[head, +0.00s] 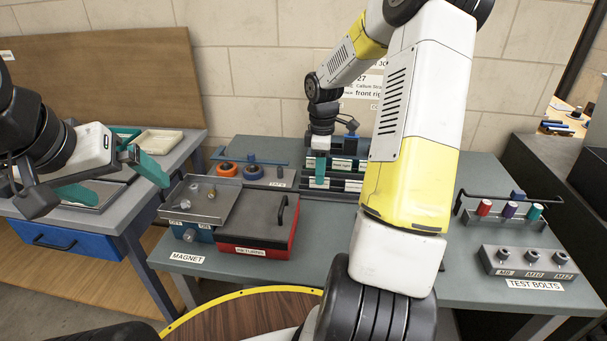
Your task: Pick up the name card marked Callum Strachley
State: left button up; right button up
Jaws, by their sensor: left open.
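A white notice (362,88) on the back wall, partly behind my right arm, shows "Callum Strac…" and "front rig…". A dark rack (331,188) with rows of small white labels stands at the back of the table; its print is too small to read surely, and I cannot tell which label, if any, bears the name. My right gripper (320,170) points down at the rack's left part, one teal finger plainly visible; its opening and any contact are unclear. My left gripper (112,180) is open with teal fingers wide apart, at the left, over the side table.
A red box (255,240) with a black handle and a metal tray (205,213) stand on the table's left. Test bolts (520,262) and a holder with coloured cylinders (510,210) are at the right. My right arm crosses the middle.

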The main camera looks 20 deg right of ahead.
notch_tip(320, 180, down, 2)
jog(key=shift+f, duration=0.1)
grip_shut()
jog(key=shift+r, duration=0.2)
